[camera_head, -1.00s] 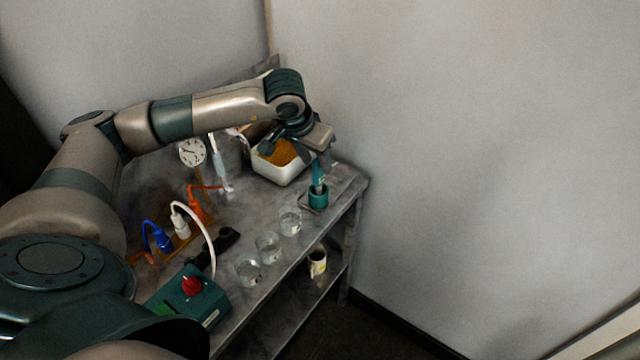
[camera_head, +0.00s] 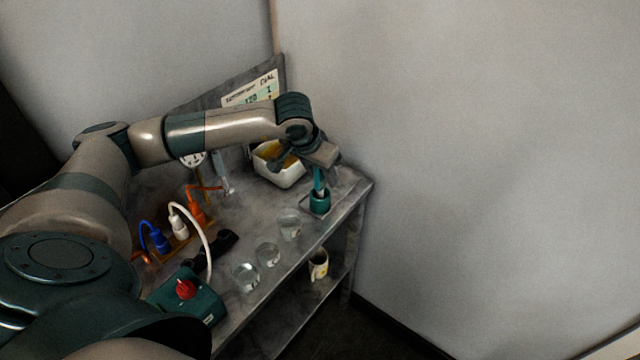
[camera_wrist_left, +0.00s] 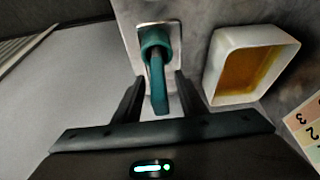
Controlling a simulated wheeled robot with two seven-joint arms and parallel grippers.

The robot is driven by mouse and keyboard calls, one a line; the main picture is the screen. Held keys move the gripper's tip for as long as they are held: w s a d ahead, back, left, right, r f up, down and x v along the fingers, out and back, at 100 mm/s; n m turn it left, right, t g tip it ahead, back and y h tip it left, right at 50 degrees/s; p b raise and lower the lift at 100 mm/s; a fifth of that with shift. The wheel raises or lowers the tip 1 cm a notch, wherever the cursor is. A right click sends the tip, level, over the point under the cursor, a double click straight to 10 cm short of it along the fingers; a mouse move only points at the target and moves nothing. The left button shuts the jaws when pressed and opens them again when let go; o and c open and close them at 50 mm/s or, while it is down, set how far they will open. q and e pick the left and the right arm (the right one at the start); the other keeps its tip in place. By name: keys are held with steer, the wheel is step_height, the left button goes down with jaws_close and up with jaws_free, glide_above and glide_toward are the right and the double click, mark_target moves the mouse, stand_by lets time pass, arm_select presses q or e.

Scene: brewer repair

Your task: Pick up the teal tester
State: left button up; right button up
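The teal tester (camera_head: 318,181) stands upright in a teal round holder (camera_head: 320,203) near the right end of the grey bench. In the left wrist view the tester (camera_wrist_left: 158,85) points up toward the camera from its holder (camera_wrist_left: 156,40), which sits on a pale square plate. My left gripper (camera_head: 322,170) is above the holder at the tester's upper end. In the left wrist view its two fingers (camera_wrist_left: 157,88) are apart, one on each side of the tester, with gaps visible. My right gripper is not in view.
A white tub (camera_head: 283,178) with orange-brown contents stands left of the holder. Several clear glasses (camera_head: 289,224) line the bench's front edge. A teal box with a red knob (camera_head: 186,289) and coloured plugs (camera_head: 180,228) are nearer. A mug (camera_head: 318,264) is on the lower shelf.

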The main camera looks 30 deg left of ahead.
arm_select(q)
steer(key=shift+x, duration=1.15)
steer(key=shift+w, duration=0.15)
steer(key=shift+r, duration=0.15)
jaws_close()
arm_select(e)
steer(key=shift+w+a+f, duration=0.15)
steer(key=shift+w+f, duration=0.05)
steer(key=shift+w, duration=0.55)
